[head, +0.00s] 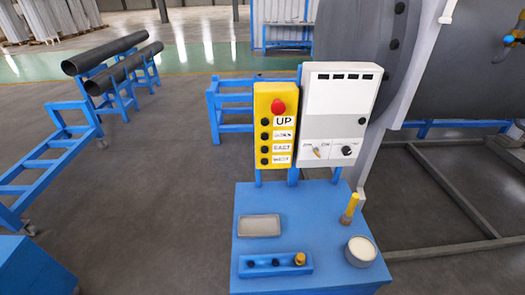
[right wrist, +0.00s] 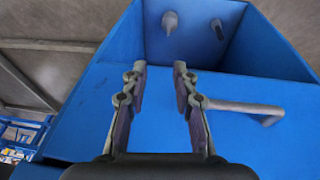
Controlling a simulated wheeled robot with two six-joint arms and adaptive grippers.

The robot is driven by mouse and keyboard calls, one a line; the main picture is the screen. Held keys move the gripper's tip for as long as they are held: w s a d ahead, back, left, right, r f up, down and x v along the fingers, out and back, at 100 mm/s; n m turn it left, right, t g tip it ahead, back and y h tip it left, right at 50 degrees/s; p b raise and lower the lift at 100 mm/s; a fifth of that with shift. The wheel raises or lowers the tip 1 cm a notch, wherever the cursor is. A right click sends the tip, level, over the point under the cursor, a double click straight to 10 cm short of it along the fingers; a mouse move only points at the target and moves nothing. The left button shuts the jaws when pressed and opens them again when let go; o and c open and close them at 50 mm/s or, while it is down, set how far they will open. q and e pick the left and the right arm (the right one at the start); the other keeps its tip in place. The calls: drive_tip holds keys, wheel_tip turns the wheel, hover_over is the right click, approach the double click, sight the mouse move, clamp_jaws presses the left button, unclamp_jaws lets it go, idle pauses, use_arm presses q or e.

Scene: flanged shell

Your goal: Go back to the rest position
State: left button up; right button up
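My right gripper (right wrist: 157,75) shows in the right wrist view. Its two fingers are apart with nothing between them. Beyond the fingertips is a blue sheet-metal surface (right wrist: 100,110), with a recessed blue compartment above it. I cannot tell the distance to it. Neither gripper shows in the head view, and my left gripper is in no view.
A blue table (head: 335,225) bears a grey tray (head: 259,225), a blue block (head: 262,265), a yellow-handled tool (head: 350,208) and a round white container (head: 361,250). Behind stand a yellow button box (head: 274,125) and a white control box (head: 335,100).

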drive_tip(key=s+d+f+g, duration=0.1)
drive_tip(key=s+f, duration=0.4)
drive_tip(key=f, duration=0.3)
drive_tip(key=s+d+f, duration=0.1)
drive_tip(key=s+f, duration=0.4)
drive_tip(key=f, duration=0.4)
drive_tip(key=s+f, duration=0.6)
drive_tip(key=s, duration=0.5)
drive_tip(key=shift+s+f+g, duration=0.25)
drive_tip(key=shift+f+g, duration=0.05)
drive_tip(key=shift+f, duration=0.1)
